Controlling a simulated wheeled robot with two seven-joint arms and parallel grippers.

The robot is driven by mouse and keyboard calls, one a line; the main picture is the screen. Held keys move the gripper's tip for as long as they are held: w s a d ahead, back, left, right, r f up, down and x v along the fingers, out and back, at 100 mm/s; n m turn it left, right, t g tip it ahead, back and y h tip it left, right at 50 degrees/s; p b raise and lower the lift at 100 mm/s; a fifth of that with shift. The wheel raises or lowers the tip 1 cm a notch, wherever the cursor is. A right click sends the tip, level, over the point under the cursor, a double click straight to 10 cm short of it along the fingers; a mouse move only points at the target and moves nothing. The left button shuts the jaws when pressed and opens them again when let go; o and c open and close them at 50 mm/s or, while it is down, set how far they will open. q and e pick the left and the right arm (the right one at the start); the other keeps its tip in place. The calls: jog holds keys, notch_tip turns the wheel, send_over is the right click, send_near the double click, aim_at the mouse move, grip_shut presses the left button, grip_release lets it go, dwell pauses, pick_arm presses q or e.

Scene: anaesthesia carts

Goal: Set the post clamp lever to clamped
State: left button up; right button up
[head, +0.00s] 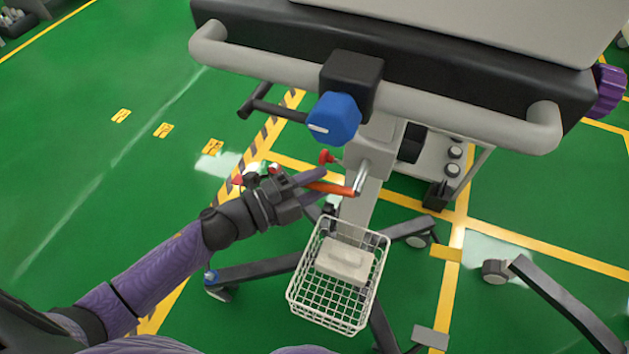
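The post clamp lever (334,187) is an orange handle with a silver end at the clamp block (368,160) on the cart's grey post. It points left and slightly up, roughly level in the head view. My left gripper (322,183) comes in from the left. Its two purple fingers lie on either side of the lever's outer end, spread wider than the handle. I cannot tell whether either finger touches it. The lever's far left tip is hidden by the gripper. My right gripper is not in view.
A blue knob (334,118) on a black block and a grey push rail (440,104) hang above the lever. A small red knob (326,157) sits just above my fingers. A white wire basket (345,235) holding a pale box is below. Wheeled base legs spread underneath.

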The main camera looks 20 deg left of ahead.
pick_arm(q)
grip_shut()
jog(key=shift+f, duration=0.1)
dwell(1.1)
